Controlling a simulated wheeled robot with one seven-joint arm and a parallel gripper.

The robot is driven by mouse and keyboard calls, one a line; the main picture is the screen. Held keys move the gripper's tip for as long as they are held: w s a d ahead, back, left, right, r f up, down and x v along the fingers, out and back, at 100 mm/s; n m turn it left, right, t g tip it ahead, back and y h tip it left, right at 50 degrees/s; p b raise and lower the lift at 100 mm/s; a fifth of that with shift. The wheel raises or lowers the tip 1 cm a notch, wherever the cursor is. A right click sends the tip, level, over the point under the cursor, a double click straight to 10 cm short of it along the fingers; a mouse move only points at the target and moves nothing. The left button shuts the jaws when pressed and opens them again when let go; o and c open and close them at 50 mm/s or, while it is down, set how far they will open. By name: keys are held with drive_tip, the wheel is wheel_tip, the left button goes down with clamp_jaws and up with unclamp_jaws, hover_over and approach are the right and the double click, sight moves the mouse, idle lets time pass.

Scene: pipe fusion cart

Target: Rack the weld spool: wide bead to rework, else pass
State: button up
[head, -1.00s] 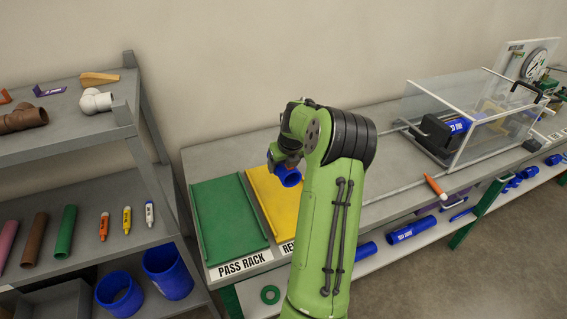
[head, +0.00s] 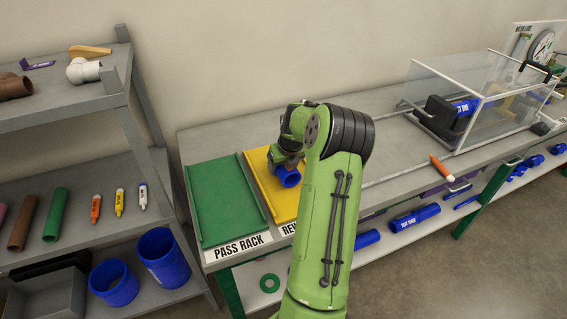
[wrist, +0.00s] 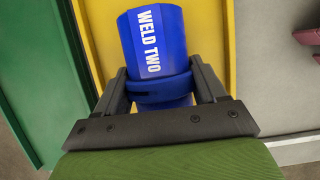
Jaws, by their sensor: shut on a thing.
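A blue weld spool (head: 288,177) is in my gripper, which is shut on it. In the wrist view the spool (wrist: 153,38) is lettered "WELD TWO" and sits between the two fingers (wrist: 162,92). A raised ring crosses it near the fingers; I cannot tell whether this bead is wide. The spool is over the yellow rework rack (head: 258,173), which also fills the background of the wrist view (wrist: 98,35). Whether it touches the rack is unclear. The green pass rack (head: 225,200) is empty, to the left. My arm hides part of the rework rack and its label.
A clear-walled box (head: 425,80) with a blue pipe stands on the bench at right. An orange marker (head: 441,167) lies near the bench's front edge. A shelf unit (head: 75,120) with pipes and markers stands at left. The bench behind the racks is clear.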

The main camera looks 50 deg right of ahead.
drive_tip(key=shift+f, duration=0.25)
idle(0.8)
drive_tip(key=o, duration=1.2)
drive_tip(key=p+v, duration=0.2)
drive_tip(key=v, duration=1.3)
drive_tip(key=shift+r, duration=0.4)
